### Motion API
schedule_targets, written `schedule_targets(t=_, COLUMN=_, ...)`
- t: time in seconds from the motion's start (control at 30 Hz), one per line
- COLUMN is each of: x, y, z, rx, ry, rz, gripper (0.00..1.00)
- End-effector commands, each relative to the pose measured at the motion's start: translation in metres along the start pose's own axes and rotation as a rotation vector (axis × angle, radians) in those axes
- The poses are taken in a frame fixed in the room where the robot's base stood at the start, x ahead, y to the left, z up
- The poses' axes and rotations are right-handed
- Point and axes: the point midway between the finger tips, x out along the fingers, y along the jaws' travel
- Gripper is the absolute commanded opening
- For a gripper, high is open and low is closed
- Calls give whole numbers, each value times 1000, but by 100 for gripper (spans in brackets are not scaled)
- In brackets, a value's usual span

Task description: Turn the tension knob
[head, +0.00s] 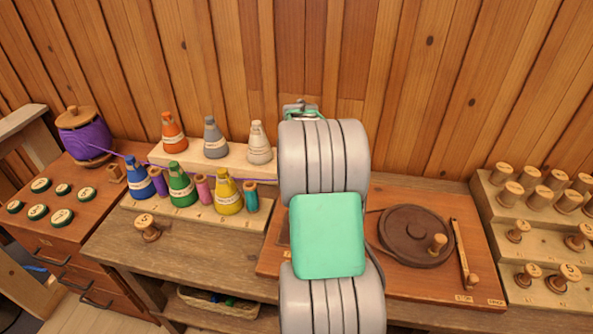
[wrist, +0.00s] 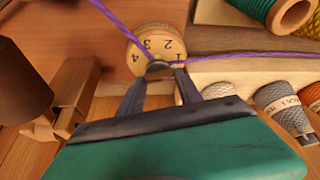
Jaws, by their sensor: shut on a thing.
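The tension knob (wrist: 156,45) shows in the wrist view as a round pale wooden dial with numbers 1 to 4, seen upside down. My gripper (wrist: 158,73) is shut on a small dark part at the dial's lower edge, between its two fingertips. A purple thread (wrist: 235,58) runs to this spot from both sides and crosses the dial. Which number the knob is set to cannot be told. In the head view, my arm hides the knob and the fingertips; the thread runs behind the arm.
In the head view, a purple spool (head: 85,135) stands at the far left. Several coloured thread cones (head: 181,183) stand on a stepped rack left of my arm. A dark crank wheel (head: 416,236) is at right, beside racks of wooden spools (head: 540,198).

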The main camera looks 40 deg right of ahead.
Motion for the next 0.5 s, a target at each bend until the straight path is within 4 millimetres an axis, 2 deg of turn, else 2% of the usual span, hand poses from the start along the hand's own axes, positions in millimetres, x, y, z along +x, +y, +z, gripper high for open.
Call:
schedule_targets(t=0.47, x=-1, y=-1, z=-1, rx=16, ry=1, rz=6, gripper=1)
schedule_targets(t=0.5, x=-1, y=-1, z=-1, rx=16, ry=2, rz=5, gripper=43)
